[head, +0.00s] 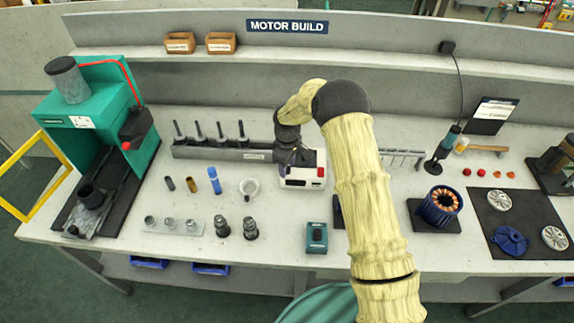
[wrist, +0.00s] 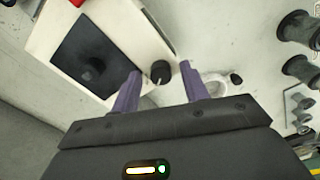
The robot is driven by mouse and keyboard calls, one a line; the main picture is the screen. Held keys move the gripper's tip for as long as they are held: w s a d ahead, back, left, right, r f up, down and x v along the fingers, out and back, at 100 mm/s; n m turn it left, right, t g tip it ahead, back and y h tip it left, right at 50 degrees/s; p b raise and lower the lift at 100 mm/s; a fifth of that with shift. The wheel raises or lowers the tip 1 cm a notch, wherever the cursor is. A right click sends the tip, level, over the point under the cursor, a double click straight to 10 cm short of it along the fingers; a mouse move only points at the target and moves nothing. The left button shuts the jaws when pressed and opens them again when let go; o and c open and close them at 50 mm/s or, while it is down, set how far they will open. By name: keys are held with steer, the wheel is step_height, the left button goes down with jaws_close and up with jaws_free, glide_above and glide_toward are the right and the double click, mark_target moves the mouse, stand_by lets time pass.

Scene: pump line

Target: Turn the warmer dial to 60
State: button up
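The warmer (head: 303,182) is a white box with a red button, in the middle of the bench. In the wrist view the warmer (wrist: 135,42) shows its black top plate (wrist: 90,60) and a black round dial (wrist: 160,72). Its scale marks cannot be read. My gripper (wrist: 159,84) is open, with one purple finger on either side of the dial in the picture. I cannot tell whether the fingertips are level with the dial or touching it. In the head view my gripper (head: 291,160) is over the warmer's left part and the dial is hidden.
A white ring-shaped part (head: 249,187) lies just left of the warmer. A rack with several black tool holders (head: 220,152) stands behind left. A teal device (head: 316,238) sits in front. A teal press (head: 100,125) stands far left, and a copper-wound stator (head: 440,206) is right.

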step_height(320, 180, up, 17)
steer(key=b, duration=0.3)
steer(key=shift+r, duration=0.2)
stand_by(0.5)
steer(key=s+d+m+t, duration=0.1)
steer(key=s+d+m, duration=0.5)
steer(key=s, duration=0.7)
steer(key=s+d+m+t, duration=0.1)
steer(key=s+d+m, duration=0.5)
steer(key=s+d, duration=0.5)
steer(key=s, duration=0.3)
steer(key=shift+s+d+m+t, duration=0.2)
steer(key=shift+d+m+t, duration=0.1)
steer(key=shift+s, duration=0.1)
